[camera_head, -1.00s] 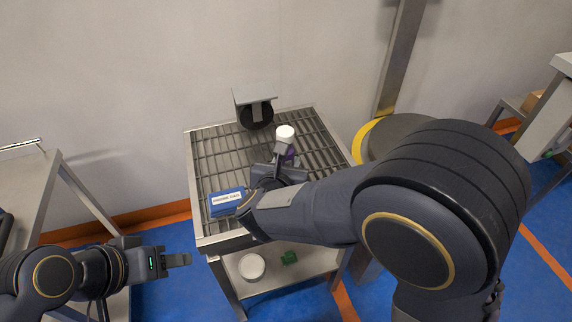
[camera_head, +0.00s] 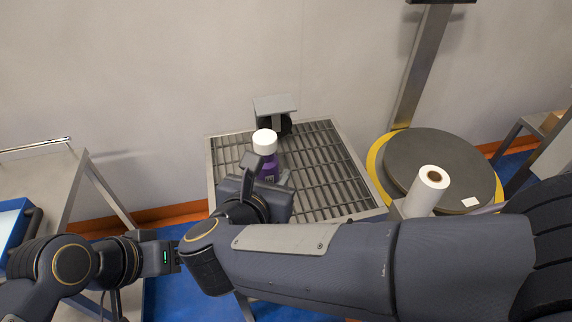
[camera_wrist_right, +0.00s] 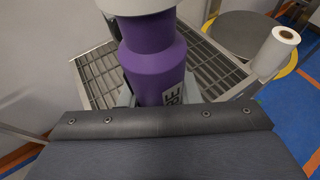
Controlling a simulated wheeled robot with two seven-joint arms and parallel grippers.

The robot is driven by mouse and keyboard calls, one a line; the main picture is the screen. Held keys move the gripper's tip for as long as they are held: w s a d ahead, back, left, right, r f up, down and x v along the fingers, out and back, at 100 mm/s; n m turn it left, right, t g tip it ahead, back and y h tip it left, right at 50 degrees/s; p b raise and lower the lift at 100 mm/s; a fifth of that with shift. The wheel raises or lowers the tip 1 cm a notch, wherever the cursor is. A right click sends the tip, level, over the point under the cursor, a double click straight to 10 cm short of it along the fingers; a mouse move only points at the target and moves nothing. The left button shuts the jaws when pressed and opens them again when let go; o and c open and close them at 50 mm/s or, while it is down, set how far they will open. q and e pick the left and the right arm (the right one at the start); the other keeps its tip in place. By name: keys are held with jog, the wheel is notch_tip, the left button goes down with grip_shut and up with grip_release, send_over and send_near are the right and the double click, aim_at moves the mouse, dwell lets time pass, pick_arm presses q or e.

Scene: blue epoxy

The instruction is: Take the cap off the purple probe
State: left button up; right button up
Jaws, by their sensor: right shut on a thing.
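The purple probe (camera_head: 267,168) stands about upright over the slatted rack, with a white cap (camera_head: 265,142) on its top. My right gripper (camera_head: 268,174) is shut on the probe's body below the cap. The right wrist view shows the purple body (camera_wrist_right: 155,68) close up, with the white cap (camera_wrist_right: 137,5) cut off at the top edge. I cannot tell whether the probe's base touches the rack. My left gripper (camera_head: 174,257) is low at the left, away from the probe. Its fingers are mostly hidden behind my right arm.
The slatted metal rack (camera_head: 335,185) has free room right of the probe. A grey bracket with a dark round part (camera_head: 275,105) stands behind it. A white roll (camera_head: 428,190) and a round dark platform (camera_head: 450,160) are at the right. A metal table (camera_head: 50,180) is at the left.

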jog(key=shift+s+a+r, duration=0.3)
jog(key=shift+s, duration=0.3)
jog(key=o, duration=0.4)
grip_shut()
